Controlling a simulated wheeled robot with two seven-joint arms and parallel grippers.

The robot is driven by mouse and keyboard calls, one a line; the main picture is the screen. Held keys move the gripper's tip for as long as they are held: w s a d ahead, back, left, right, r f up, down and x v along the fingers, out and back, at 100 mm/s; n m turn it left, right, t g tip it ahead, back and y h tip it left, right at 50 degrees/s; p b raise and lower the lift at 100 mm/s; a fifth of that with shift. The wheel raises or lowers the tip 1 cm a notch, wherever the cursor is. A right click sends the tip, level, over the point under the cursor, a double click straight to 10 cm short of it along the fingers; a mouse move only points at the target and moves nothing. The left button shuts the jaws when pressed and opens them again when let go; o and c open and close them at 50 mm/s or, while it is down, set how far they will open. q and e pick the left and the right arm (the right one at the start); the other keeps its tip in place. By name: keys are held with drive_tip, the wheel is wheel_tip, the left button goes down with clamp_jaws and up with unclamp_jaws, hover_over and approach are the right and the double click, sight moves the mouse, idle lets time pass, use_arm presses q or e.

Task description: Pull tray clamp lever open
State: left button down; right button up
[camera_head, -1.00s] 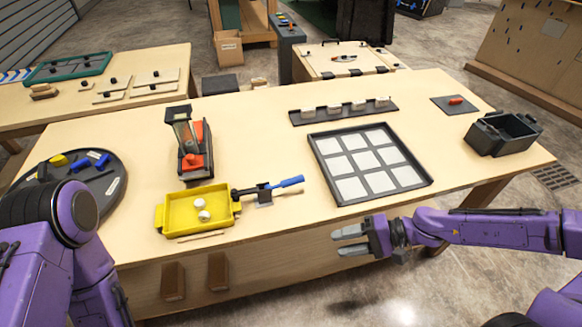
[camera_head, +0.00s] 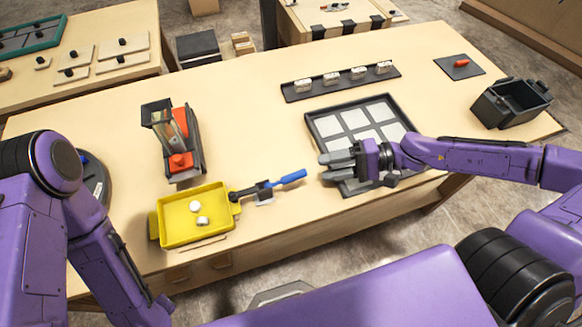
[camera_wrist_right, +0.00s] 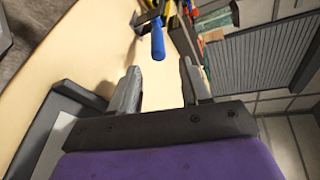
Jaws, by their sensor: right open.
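The yellow tray (camera_head: 178,229) sits near the table's front edge with two white pieces in it. At its right side is the dark clamp with a lever that has a blue handle (camera_head: 292,177), pointing right. My right gripper (camera_head: 322,167) is open and empty, a little to the right of the handle tip and over the gridded panel's left edge. In the right wrist view the blue handle (camera_wrist_right: 158,42) shows beyond the two spread fingers (camera_wrist_right: 158,85), apart from them. My left arm is at the left edge; its gripper is not visible.
A gridded panel (camera_head: 318,126) lies under my right forearm. A strip with several white blocks (camera_head: 288,93) lies behind it. A black and red device (camera_head: 189,165) stands behind the tray. A dark bin (camera_head: 487,110) is at the right. The table's middle is clear.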

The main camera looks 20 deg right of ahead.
sight(282, 178)
drive_tip(key=a+f+b, duration=0.1)
drive_tip(key=b, duration=0.1)
drive_tip(key=a+f+b, duration=0.1)
drive_tip(key=a+b, duration=0.1)
drive_tip(key=shift+s+a+f, duration=0.1)
drive_tip(key=shift+f, duration=0.05)
drive_tip(key=b+x, duration=0.1)
drive_tip(key=x, duration=0.1)
drive_tip(key=b+x, duration=0.1)
drive_tip(key=r+b+x, duration=0.1)
drive_tip(key=x, duration=0.1)
drive_tip(key=shift+w+a+f, duration=0.15)
drive_tip(key=shift+w+a, duration=0.25)
drive_tip(key=shift+a, duration=0.3)
drive_tip(key=shift+r, duration=0.2)
clamp_jaws()
